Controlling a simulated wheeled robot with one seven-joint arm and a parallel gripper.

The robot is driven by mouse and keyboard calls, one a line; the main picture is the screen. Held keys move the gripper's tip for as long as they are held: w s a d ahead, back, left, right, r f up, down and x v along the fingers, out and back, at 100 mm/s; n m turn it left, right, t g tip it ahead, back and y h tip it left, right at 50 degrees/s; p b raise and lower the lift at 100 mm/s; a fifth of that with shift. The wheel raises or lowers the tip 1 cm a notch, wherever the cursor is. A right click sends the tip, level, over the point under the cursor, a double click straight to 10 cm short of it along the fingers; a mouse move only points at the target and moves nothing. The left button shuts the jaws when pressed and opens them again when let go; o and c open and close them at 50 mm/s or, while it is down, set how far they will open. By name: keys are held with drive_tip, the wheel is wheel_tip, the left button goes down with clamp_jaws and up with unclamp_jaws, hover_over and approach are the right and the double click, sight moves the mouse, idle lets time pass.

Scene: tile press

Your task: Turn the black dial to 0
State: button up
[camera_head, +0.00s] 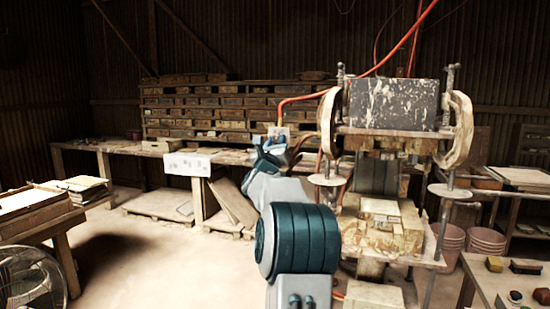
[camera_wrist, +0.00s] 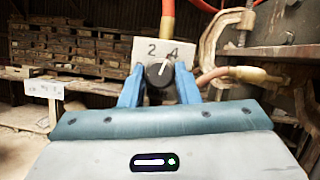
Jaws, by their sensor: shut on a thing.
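The black dial (camera_wrist: 158,74) sits on the front of a pale plate (camera_wrist: 146,50) marked with a 2 and a 4; other marks are hidden or unreadable. The dial's white pointer line tilts up and slightly right, between the 2 and the 4. My gripper (camera_wrist: 160,78) has its blue fingers on either side of the dial, shut on it. In the head view, my gripper (camera_head: 273,143) is at the plate (camera_head: 279,130), left of the press; the dial is hidden behind the fingers there.
The tile press (camera_head: 392,105) stands just right of my arm, with a clamp-like frame (camera_wrist: 224,38) near the dial. An orange hose (camera_head: 305,97) runs to the plate. A workbench (camera_head: 120,146) with shelves of wooden molds is behind.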

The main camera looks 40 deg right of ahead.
drive_tip(key=n+t+y+b, duration=0.1)
drive_tip(key=n+b, duration=0.1)
drive_tip(key=n, duration=0.2)
drive_tip(key=n+y+b, duration=0.2)
drive_tip(key=n+b, duration=0.1)
drive_tip(key=n, duration=0.1)
drive_tip(key=n+t+y+b, duration=0.1)
drive_tip(key=n+y+b, duration=0.1)
drive_tip(key=n, duration=0.3)
drive_tip(key=shift+s+d+r+t+b, duration=0.15)
drive_tip(key=shift+s+r+t+b, duration=0.15)
drive_tip(key=shift+b, duration=0.4)
drive_tip(key=n+y+p, duration=0.1)
drive_tip(key=n, duration=0.2)
drive_tip(key=shift+r, duration=0.2)
drive_tip(key=n+p, duration=0.1)
drive_tip(key=n+g+y+p, duration=0.1)
drive_tip(key=n+p, duration=0.1)
drive_tip(key=shift+r+n, duration=0.25)
drive_tip(key=shift+n, duration=0.05)
drive_tip(key=n+g+y+p, duration=0.1)
drive_tip(key=n+p, duration=0.1)
drive_tip(key=p, duration=0.1)
drive_tip(key=shift+n+p, duration=0.3)
drive_tip(key=shift+p, duration=0.05)
drive_tip(key=shift+n+g+p, duration=0.6)
drive_tip(key=shift+p, duration=0.2)
drive_tip(key=shift+f, duration=0.15)
